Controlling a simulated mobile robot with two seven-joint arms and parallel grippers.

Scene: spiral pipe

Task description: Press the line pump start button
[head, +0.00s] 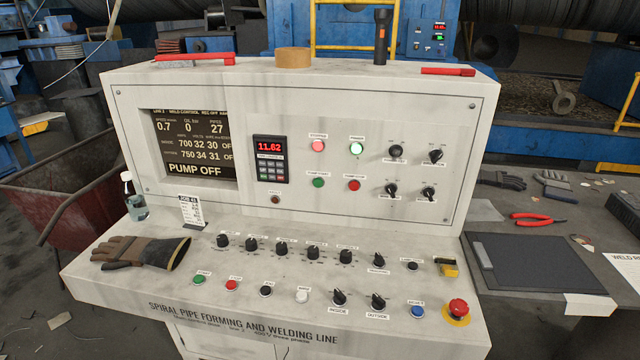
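A green button (319,182) sits on the upright panel of the console, under a small label that seems to read pump start. A red button (354,185) is just right of it. The screen (195,150) at the left reads PUMP OFF. Another green button (199,279) and red button (232,285) are on the lower sloped desk at the left. Neither of my grippers is in view.
The desk holds several black knobs, a blue button (417,311), a red mushroom button (457,307), a glove (140,252), a bottle (134,199) and a card (191,212). A tape roll (293,57) and flashlight (381,38) stand on top. The space before the green panel button looks clear.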

